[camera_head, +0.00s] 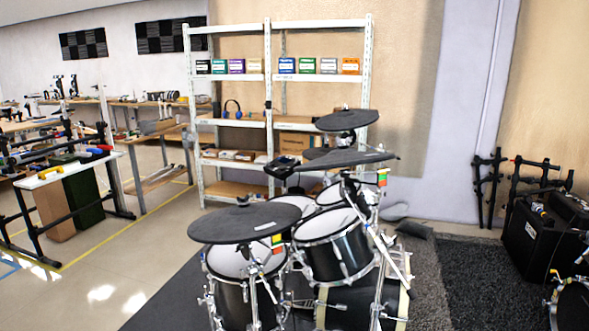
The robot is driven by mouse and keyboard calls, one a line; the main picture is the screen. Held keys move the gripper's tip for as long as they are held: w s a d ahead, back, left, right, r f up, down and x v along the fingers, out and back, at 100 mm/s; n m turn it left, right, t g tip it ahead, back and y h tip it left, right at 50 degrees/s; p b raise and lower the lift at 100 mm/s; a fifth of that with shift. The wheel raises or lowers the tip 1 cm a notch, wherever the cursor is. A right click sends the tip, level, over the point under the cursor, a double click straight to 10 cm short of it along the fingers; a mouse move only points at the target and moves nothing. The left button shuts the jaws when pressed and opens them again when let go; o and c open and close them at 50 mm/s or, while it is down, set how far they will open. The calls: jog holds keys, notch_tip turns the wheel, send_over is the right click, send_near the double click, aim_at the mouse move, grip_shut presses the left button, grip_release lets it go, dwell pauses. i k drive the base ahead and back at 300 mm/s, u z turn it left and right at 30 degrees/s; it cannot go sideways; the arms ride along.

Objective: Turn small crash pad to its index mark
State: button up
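An electronic drum kit with white mesh heads stands in the middle of the camera_head view. Several dark cymbal pads sit on it: a wide front-left pad (245,223), a middle pad (345,160) that looks tilted, and a back pad (347,119). I cannot tell for sure which is the small crash pad. Small coloured tags (277,241) show just below the front-left pad's rim, and more coloured tags (382,177) show below the middle pad's right side. No index mark can be made out on any pad. My gripper is not in view.
The kit stands on a dark mat (175,300). A white shelf rack (268,100) with coloured boxes is behind it. Workbenches (62,170) stand at the left, and a black amplifier (535,240) at the right. The floor (110,265) left of the mat is clear.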

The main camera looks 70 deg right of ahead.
aim_at(340, 158)
jog(key=u, duration=1.7)
jog(key=k, duration=0.9)
jog(key=z, duration=0.25)
